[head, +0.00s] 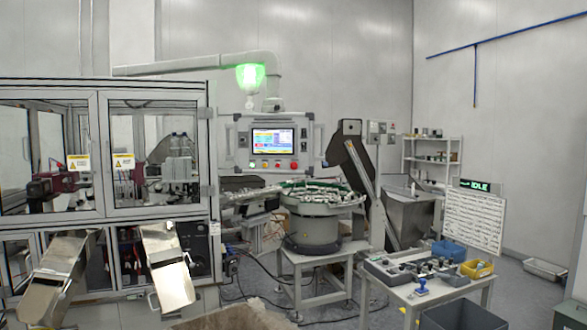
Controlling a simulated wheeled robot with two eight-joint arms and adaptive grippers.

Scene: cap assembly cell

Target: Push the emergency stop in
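The control panel (273,142) hangs from an overhead arm right of the glazed machine, with a lit screen (273,138). Below the screen is a row of small buttons. A red button (293,165) at the right end looks like the emergency stop; it is too small to tell whether it is in or out. A green button (252,165) is at the left end. Neither of my grippers is in view.
A green lamp (250,77) glows above the panel. A bowl feeder (315,199) stands below it, right of the glazed machine (155,157). Two metal chutes jut forward at left. A parts table (420,299) stands front right. A sign (481,186) reads IDLE.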

